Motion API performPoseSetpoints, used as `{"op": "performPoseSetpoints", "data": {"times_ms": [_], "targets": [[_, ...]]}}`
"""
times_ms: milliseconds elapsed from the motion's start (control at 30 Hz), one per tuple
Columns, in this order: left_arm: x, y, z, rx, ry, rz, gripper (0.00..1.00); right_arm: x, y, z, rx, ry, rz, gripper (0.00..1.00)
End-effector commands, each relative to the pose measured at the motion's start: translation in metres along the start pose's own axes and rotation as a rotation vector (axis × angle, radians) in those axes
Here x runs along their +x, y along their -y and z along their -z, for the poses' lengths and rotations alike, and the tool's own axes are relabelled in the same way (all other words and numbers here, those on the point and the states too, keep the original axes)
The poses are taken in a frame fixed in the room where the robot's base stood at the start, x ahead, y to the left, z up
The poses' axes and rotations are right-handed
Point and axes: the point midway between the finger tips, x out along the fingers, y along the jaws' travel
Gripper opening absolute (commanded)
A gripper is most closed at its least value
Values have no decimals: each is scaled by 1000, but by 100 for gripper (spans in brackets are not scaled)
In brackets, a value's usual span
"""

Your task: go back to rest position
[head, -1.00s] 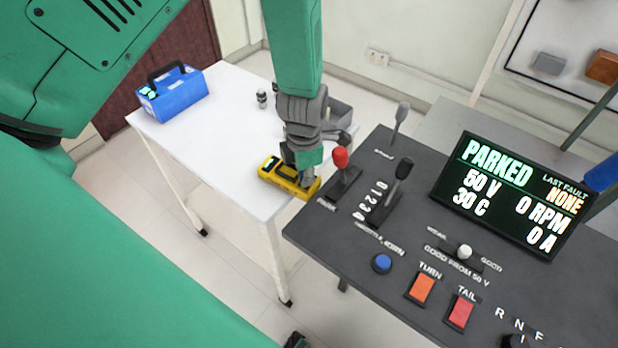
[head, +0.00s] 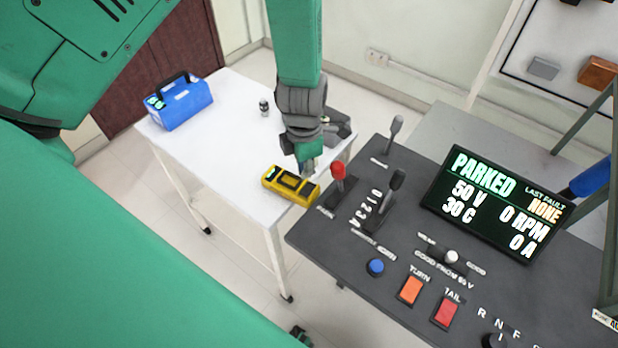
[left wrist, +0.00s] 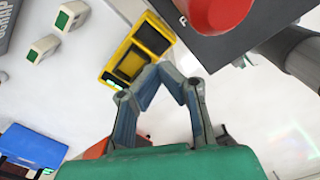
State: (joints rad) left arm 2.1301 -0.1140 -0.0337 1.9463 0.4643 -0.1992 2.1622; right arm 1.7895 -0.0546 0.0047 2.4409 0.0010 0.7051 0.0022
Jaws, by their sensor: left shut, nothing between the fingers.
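My left gripper (head: 306,168) hangs from the green arm over the near right corner of the white table, just above and behind a yellow meter (head: 284,182). Its fingers meet with nothing between them in the left wrist view (left wrist: 160,70). The yellow meter lies on the table and also shows beyond the fingertips in the left wrist view (left wrist: 124,65). It looks free of the gripper. My right gripper is in neither view.
The dark control panel (head: 330,238) stands right of the gripper, with a red-knobbed lever (head: 338,171) close by and a display reading PARKED (head: 497,203). A grey bin (head: 338,126) lies behind the gripper.

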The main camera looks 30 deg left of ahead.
Motion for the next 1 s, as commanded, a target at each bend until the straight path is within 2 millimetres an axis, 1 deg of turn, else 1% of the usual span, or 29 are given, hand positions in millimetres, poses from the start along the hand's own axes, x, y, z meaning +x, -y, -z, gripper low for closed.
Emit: {"op": "performPoseSetpoints", "data": {"times_ms": [467,567,667,767,800,867,900,967,1000], "targets": [[0,0,0,1,-1,0,0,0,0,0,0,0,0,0],[4,1,5,37,-7,-2,0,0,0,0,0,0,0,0],[16,5,22,180,-25,-11,0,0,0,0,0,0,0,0],[35,12,52,440,-54,-19,0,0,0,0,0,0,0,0],[43,17,65,569,-65,-21,0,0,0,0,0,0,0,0],[54,24,86,771,-80,-19,0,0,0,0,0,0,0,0],[60,30,99,907,-87,-17,0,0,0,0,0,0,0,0],[68,39,118,1111,-95,-10,0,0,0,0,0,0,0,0],[73,45,130,1245,-97,-5,0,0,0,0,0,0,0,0]]}}
